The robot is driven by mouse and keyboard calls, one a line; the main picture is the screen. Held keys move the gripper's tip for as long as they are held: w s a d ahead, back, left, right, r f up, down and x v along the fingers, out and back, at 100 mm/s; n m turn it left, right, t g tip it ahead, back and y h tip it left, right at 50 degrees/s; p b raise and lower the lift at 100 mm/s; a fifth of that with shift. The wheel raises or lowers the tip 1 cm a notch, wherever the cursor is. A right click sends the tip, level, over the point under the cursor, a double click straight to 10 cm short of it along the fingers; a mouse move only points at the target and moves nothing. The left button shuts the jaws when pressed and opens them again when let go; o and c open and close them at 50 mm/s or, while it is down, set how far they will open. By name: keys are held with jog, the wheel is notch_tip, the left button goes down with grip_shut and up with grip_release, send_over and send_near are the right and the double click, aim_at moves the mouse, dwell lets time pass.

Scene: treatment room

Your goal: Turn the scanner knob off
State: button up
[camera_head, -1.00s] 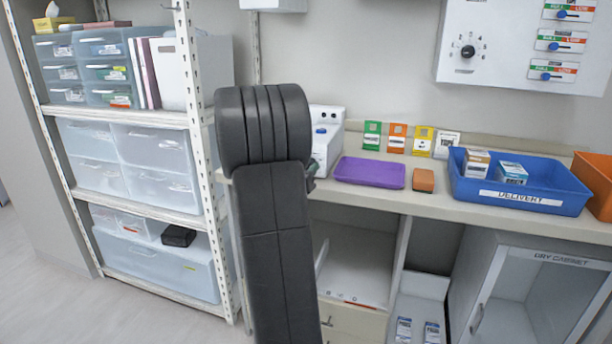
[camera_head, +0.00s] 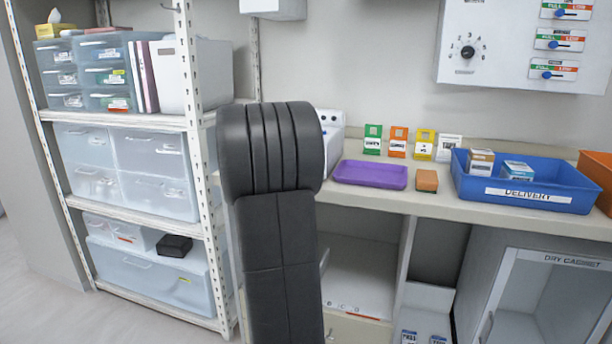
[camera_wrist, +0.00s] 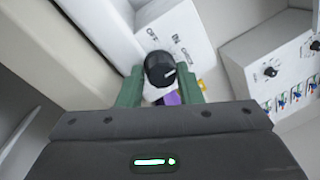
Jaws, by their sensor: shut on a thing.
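The scanner knob (camera_wrist: 160,68) is black with a white pointer line and sits on the scanner's white face (camera_wrist: 198,62) in the wrist view. The face carries the words OFF, ON and CHECK. The pointer slants to the right, roughly to the CHECK side, away from OFF. My gripper (camera_wrist: 161,86) has its green fingers on either side of the knob, shut on it. In the head view the white scanner (camera_head: 334,135) is partly hidden behind my dark arm, which also hides the gripper and knob.
A purple tray (camera_head: 370,174) and an orange block (camera_head: 427,181) lie on the counter right of the scanner. A blue delivery bin (camera_head: 525,190) holds boxes. A wall panel (camera_head: 490,60) has another knob. A shelf rack (camera_head: 115,120) stands at left.

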jog(key=n, duration=0.4)
jog(key=shift+y, duration=0.3)
jog(key=n+y, duration=0.1)
jog(key=n, duration=0.3)
jog(key=shift+d, duration=0.15)
jog(key=n+p, duration=0.1)
jog(key=n, duration=0.3)
jog(key=shift+s+r+t+y, duration=0.1)
jog(key=shift+t+y, duration=0.2)
jog(key=shift+y, duration=0.1)
jog(key=shift+n+p, duration=0.6)
jog(key=shift+n, duration=1.2)
jog(key=shift+y, duration=0.3)
jog(key=o, duration=1)
